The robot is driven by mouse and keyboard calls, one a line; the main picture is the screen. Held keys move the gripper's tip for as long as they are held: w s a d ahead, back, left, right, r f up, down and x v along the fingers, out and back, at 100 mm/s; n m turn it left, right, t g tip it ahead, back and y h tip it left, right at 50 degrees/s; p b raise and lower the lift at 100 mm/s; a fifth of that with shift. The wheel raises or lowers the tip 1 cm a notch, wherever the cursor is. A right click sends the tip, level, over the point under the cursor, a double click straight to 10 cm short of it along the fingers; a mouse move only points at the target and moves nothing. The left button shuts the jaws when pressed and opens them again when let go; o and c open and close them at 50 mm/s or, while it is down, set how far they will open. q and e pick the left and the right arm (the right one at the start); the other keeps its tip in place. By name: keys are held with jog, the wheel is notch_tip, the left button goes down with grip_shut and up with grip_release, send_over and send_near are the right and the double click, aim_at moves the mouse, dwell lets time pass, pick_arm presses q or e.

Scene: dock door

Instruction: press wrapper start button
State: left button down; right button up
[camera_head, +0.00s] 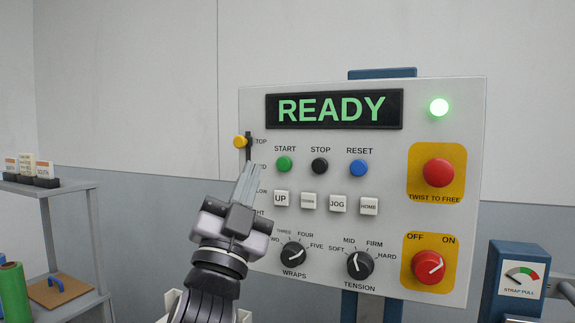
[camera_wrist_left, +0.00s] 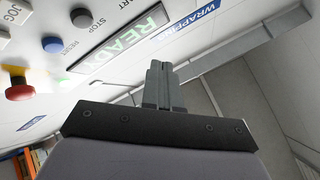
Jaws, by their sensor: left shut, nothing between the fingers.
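The green start button (camera_head: 284,164) sits under the START label on the grey control panel (camera_head: 390,285). The display (camera_head: 334,109) reads READY and also shows in the left wrist view (camera_wrist_left: 120,40). My left gripper (camera_head: 251,167) is shut and empty, fingers pointing up, in front of the panel's left edge. In the head view its tips are just left of the start button, with a visible gap. In the left wrist view the closed fingers (camera_wrist_left: 160,66) point toward the panel side; the start button is out of that view. My right gripper is not in view.
The black stop button (camera_head: 320,166) and blue reset button (camera_head: 358,168) are right of start. Below are white keys (camera_head: 338,204) and two black knobs (camera_head: 294,254). A yellow slider knob (camera_head: 240,142) is at the left edge. A red twist button (camera_head: 438,172) is at right.

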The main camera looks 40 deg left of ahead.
aim_at(284, 164)
pick_arm(q)
jog(key=shift+w, duration=0.1)
jog(key=shift+w+a+b, duration=0.25)
jog(key=shift+w+a, duration=0.2)
jog(key=shift+w, duration=0.95)
jog(key=shift+w+a+b, duration=0.3)
jog(key=shift+w+a, duration=0.1)
jog(key=shift+w, duration=0.95)
jog(key=shift+w+a+b, duration=0.25)
jog(key=shift+w+a, duration=0.2)
jog(key=shift+w, duration=0.95)
jog(key=shift+w+a, duration=0.15)
jog(key=shift+w, duration=0.25)
jog(key=shift+w+a, duration=0.15)
jog(key=shift+w, duration=0.35)
jog(key=shift+s, duration=0.15)
jog(key=shift+s+d, duration=0.25)
jog(key=shift+s, duration=0.5)
